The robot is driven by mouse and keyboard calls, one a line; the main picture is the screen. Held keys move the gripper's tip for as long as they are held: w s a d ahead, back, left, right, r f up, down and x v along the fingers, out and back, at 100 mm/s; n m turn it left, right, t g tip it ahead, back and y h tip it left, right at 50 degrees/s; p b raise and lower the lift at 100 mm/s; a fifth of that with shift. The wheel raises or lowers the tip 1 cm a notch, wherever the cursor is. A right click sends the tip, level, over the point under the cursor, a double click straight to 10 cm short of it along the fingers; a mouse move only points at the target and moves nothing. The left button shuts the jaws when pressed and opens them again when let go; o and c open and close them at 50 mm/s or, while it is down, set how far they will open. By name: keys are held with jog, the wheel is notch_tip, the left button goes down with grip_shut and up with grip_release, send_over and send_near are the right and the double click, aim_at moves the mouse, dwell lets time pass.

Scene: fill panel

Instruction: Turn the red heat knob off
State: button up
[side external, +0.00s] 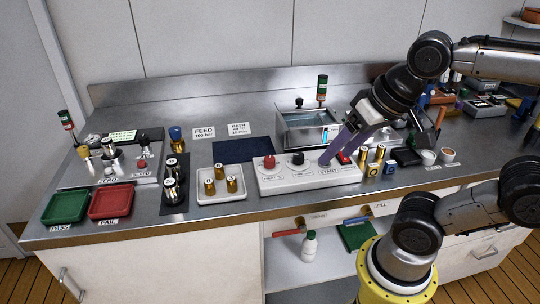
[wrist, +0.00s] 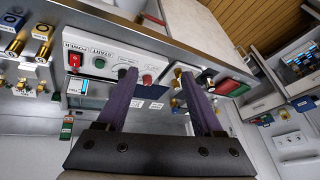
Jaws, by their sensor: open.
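The red heat knob (side external: 269,161) stands at the left end of the white control panel (side external: 312,177). In the wrist view the red knob (wrist: 147,79) appears between the two purple fingertips, beyond them. The black knob (side external: 297,158) is just right of it; in the wrist view this black knob (wrist: 122,72) is close to the left fingertip. My gripper (side external: 340,155) is open and empty, over the right part of the panel near the START label. It also shows open in the wrist view (wrist: 159,77). The red knob's pointer direction is too small to read.
Brass cylinders (side external: 379,154) stand right of the panel. A white tray with brass pieces (side external: 220,197) stands to its left. A metal bath (side external: 305,128) is behind it. The dark blue mat (side external: 241,150) is clear.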

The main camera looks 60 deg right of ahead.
jog(key=w+d+r+m+g, duration=0.1)
jog(key=w+r+m, duration=0.3)
jog(key=w+m, duration=0.2)
jog(key=m+g, duration=0.4)
jog(key=m, duration=0.2)
send_over(270, 158)
notch_tip(270, 158, down, 6)
notch_tip(270, 158, down, 13)
jog(key=shift+r, duration=0.1)
jog(key=shift+c, duration=0.2)
grip_shut()
